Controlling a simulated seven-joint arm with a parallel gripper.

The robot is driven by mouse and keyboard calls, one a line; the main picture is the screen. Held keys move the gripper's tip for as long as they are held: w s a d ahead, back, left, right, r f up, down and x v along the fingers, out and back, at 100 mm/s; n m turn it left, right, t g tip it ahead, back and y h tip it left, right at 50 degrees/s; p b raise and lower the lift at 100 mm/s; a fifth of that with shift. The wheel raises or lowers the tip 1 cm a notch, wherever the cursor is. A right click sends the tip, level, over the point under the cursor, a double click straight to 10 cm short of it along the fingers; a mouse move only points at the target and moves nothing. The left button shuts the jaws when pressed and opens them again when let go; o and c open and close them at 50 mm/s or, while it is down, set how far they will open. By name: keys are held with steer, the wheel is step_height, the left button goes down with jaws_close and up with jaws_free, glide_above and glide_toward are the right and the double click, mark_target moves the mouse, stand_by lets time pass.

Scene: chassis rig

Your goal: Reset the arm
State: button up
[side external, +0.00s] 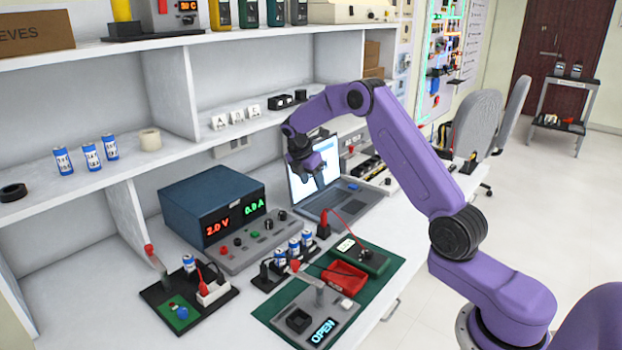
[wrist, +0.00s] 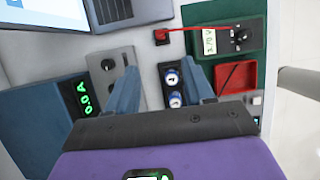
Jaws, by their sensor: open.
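My purple arm reaches over the bench from the right. My gripper (side external: 318,176) hangs in the air in front of the laptop screen, above the bench. In the wrist view my gripper (wrist: 161,84) has its two blue-grey fingers spread apart with nothing held between them. Beyond and below the gap is the black cell holder (wrist: 167,103) with blue-and-white cells (wrist: 171,78), apart from the fingers. Part of the holder is hidden by the gripper body.
Around the gripper stand the laptop (side external: 326,206), a blue power supply (side external: 213,199) reading 2.0 V and 0.0 A, a meter (side external: 362,257), a red tray (side external: 344,277) and a switch box (side external: 318,312) showing OPEN. Shelves (side external: 200,140) rise behind.

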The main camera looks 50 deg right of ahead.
steer(key=shift+a+r, duration=0.15)
steer(key=shift+r, duration=0.15)
steer(key=s+a+r+m+y, duration=0.1)
steer(key=s+a+r, duration=0.1)
steer(key=s+a, duration=0.35)
steer(key=s+a+r+m+t+y, duration=0.1)
steer(key=s+a+r, duration=0.15)
steer(key=a, duration=0.65)
steer(key=s+a+r+y, duration=0.1)
steer(key=s+a+r, duration=0.1)
steer(key=s+a, duration=0.45)
steer(key=s+a+m+y, duration=0.1)
steer(key=s, duration=1.3)
steer(key=s+a+m+y, duration=0.1)
steer(key=s+a+m, duration=0.1)
steer(key=s, duration=1.2)
steer(key=shift+a+g, duration=0.3)
steer(key=shift+g, duration=0.1)
